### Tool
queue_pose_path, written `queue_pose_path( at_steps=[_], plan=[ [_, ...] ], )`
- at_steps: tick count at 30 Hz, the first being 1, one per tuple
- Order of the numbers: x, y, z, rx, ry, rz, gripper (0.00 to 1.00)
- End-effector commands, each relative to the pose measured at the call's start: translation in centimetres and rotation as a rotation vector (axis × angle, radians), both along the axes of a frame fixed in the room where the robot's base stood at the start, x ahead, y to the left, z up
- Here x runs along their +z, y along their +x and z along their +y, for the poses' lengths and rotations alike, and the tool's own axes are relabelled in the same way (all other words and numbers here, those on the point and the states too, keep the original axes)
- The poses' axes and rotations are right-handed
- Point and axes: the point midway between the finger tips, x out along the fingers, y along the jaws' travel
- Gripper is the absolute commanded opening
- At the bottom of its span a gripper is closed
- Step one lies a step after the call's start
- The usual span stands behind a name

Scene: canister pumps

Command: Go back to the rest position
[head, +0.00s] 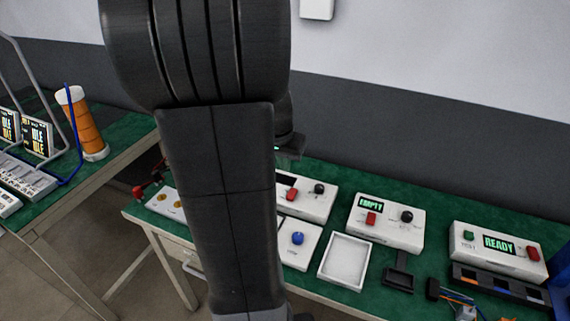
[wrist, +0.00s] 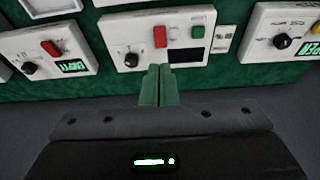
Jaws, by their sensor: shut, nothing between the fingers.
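My gripper (wrist: 158,85) shows in the wrist view as two green fingers pressed together with nothing between them. They are in front of a white control box (wrist: 183,59) with a red button, a green button, a black knob and a dark display. In the head view my dark arm fills the centre. It hides most of the gripper and part of that box (head: 310,204). A second white box (head: 381,231) to the right shows EMPTY, and it also appears upside down in the wrist view (wrist: 88,52).
The green bench carries a READY box (head: 480,265), a white tray (head: 327,274), a blue-button box (head: 285,252) and a small black holder (head: 399,278). An orange canister (head: 85,125) stands on the left bench near screens (head: 35,135). A grey wall is behind.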

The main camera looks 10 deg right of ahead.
Motion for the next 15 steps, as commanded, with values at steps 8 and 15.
queue_pose_path(
  at_steps=[8, 15],
  plan=[
    [-0.4, 0.2, -0.1, -0.001, 0.0, 0.0, 0.0],
    [-3.2, 1.1, -0.8, -0.002, 0.0, 0.003, 0.0]
  ],
)
